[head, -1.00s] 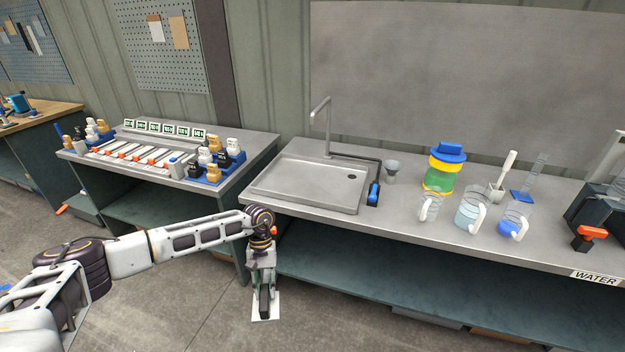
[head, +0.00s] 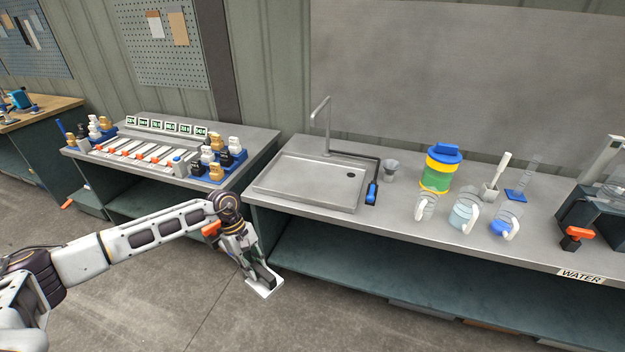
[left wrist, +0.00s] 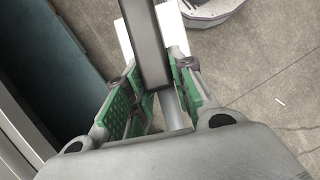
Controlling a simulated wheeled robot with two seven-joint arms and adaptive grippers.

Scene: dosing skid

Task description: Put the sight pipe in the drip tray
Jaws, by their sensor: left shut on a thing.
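My left gripper (head: 262,272) hangs low in front of the gap between the two benches, pointing down and tilted. It is shut on a dark bar-like piece with a white flat plate (head: 265,289) at its lower end. In the left wrist view the dark bar (left wrist: 146,45) lies between the green finger pads, with white surface behind it. I cannot tell for sure whether this held piece is the sight pipe. My right gripper is not in view.
The right bench holds a tap (head: 326,125), a green container with a blue lid (head: 441,168), several jugs and a WATER label (head: 581,276). The left bench carries a rack (head: 140,152) and several small bottles. Open floor (head: 225,325) lies below my left gripper.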

